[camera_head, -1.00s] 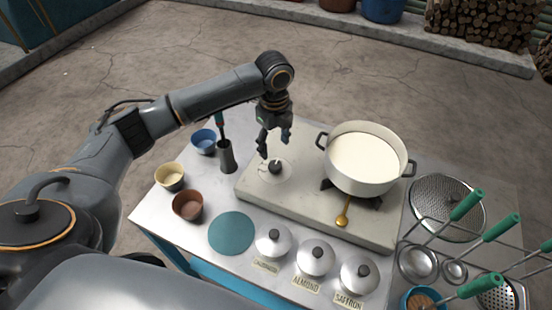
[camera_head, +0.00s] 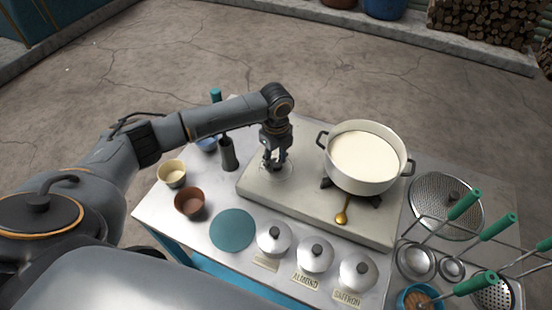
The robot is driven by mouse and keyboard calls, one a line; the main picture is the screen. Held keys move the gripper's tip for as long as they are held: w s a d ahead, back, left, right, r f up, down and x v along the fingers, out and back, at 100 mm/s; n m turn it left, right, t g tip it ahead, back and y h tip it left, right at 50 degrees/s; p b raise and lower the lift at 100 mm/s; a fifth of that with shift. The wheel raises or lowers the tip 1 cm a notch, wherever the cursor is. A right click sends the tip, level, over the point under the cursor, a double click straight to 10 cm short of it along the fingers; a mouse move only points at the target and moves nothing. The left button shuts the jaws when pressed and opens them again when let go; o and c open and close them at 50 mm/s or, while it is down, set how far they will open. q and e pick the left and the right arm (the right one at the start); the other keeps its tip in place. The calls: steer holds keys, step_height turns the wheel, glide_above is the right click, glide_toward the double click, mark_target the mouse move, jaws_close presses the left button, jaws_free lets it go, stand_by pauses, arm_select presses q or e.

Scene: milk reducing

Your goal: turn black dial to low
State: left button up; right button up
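The black dial is on the left part of the pale stove top (camera_head: 310,205) and is now mostly hidden by my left gripper. Part of its round marked plate (camera_head: 287,177) shows around the fingers. My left gripper (camera_head: 274,163) points down over the dial, with its fingertips at the dial's height, one on each side as far as I can see. Whether the fingers touch or squeeze the dial is too small to tell. The dial's pointer and setting cannot be read. My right gripper is not in view.
A white pot of milk (camera_head: 365,155) stands on the burner right of the dial, with a golden spoon (camera_head: 342,214) in front. Lidded tins (camera_head: 315,256) line the front. Bowls (camera_head: 189,203) and a dark cylinder holder (camera_head: 229,156) stand left. Green-handled ladles (camera_head: 497,227) crowd the right.

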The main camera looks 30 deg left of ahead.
arm_select(q)
steer(key=c, duration=0.3)
steer(key=shift+c, duration=0.2)
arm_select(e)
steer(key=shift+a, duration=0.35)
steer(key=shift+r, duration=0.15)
arm_select(q)
steer(key=shift+r+n+p, duration=0.2)
steer(key=shift+n+p, duration=0.5)
steer(key=shift+p, duration=0.35)
steer(key=n+p, duration=0.3)
steer(key=shift+f+n+p, duration=0.15)
steer(key=shift+n+p, duration=1.05)
steer(key=shift+n, duration=0.4)
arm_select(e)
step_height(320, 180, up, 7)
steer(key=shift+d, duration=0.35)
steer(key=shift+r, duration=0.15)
arm_select(q)
steer(key=o, duration=1.2)
steer(key=shift+c, duration=0.2)
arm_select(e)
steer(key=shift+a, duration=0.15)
